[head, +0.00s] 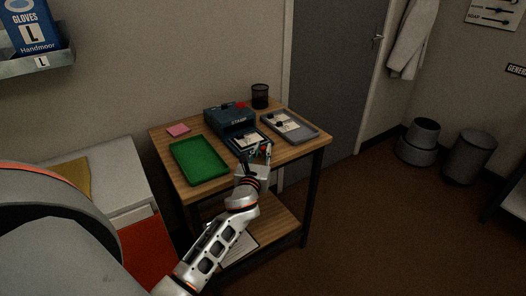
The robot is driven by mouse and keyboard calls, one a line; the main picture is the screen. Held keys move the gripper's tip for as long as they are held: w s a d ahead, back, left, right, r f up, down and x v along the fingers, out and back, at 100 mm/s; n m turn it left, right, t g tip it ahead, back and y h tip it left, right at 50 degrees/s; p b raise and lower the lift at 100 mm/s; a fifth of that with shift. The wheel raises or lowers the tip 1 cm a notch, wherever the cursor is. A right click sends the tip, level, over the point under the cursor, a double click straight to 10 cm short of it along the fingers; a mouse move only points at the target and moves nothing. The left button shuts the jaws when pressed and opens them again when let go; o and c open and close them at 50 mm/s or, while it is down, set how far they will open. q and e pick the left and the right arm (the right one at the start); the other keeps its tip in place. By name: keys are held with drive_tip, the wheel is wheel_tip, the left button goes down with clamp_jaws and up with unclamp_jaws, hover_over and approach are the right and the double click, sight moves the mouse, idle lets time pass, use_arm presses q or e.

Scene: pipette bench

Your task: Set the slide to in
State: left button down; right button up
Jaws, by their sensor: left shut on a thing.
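A dark blue stamp machine (226,115) marked "STAMP" stands at the back middle of the wooden table. Its slide (240,133) sticks out of the front toward me and carries a white card (246,142) with a dark mark. My left gripper (260,154) is at the slide's front end, low over the table's near edge, and is shut on the slide. The fingers and wrist partly hide the slide's front end, so the exact grip is hard to see. My right gripper is not in view.
A green tray (200,161) lies left of the machine, with a pink pad (178,130) behind it. A grey tray (305,135) holding cards lies to the right. A black mesh cup (260,96) stands at the back. A white cabinet (105,165) stands left of the table (312,146).

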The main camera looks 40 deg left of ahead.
use_arm(q)
drive_tip(key=a, duration=0.1)
drive_tip(key=w+a, duration=0.1)
drive_tip(key=a, duration=0.1)
drive_tip(key=shift+w+a, duration=0.2)
drive_tip(key=c, duration=2)
unclamp_jaws()
drive_tip(key=shift+o, duration=0.2)
drive_tip(key=v, duration=1.2)
drive_tip(key=shift+d, duration=0.1)
